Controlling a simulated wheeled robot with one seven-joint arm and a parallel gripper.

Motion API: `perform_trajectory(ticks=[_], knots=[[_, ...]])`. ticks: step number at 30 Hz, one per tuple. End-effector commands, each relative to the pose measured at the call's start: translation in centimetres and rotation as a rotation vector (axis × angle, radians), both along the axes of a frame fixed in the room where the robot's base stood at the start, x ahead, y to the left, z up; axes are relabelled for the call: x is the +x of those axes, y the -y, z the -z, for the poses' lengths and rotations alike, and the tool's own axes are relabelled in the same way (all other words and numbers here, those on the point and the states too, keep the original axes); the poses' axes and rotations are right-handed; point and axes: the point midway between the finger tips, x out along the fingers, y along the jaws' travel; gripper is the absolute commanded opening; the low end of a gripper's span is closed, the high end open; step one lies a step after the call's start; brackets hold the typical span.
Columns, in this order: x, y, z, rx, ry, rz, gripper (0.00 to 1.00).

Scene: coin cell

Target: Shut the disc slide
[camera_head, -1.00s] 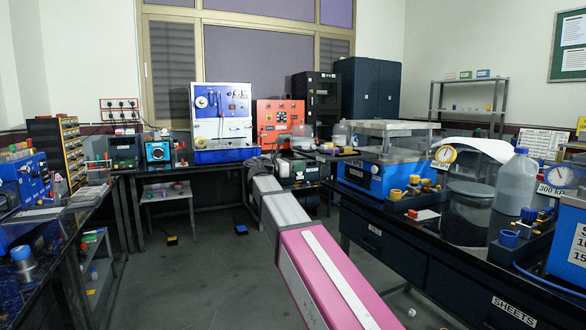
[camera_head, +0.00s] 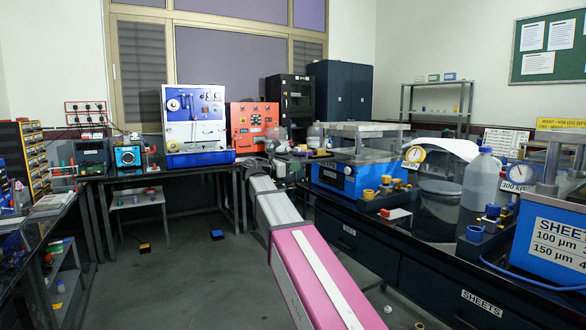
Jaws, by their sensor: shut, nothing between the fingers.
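I cannot make out the disc slide for certain in the head view. My arm reaches away from me, from a pink link at the bottom to grey links, and ends at the back bench. My gripper (camera_head: 256,166) is small and dark there, mostly hidden by the arm, and its fingertips are not clear. It is near a dark bench machine (camera_head: 291,172), below and in front of the red-orange control box (camera_head: 252,124). I see nothing held. I cannot tell whether the gripper touches anything.
A blue and white machine (camera_head: 195,118) stands left of the arm's end. A blue press (camera_head: 345,178), a plastic bottle (camera_head: 481,180) and a blue sheets box (camera_head: 552,240) stand on the right bench. The dark floor (camera_head: 185,285) between the benches is mostly open.

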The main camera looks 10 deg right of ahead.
Motion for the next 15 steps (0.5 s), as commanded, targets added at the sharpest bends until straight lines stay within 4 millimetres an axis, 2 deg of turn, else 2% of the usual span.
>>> perform_trajectory(ticks=[5, 8, 11, 15], knots=[[0.2, 0.5, 0.0, 0.0, 0.0, 0.001, 0.0], [0.5, 1.5, 0.0, 0.0, 0.0, 0.003, 0.0], [1.0, 3.1, 0.0, 0.001, 0.0, 0.003, 0.0], [2.0, 6.2, 0.0, 0.001, 0.0, 0.005, 0.0]])
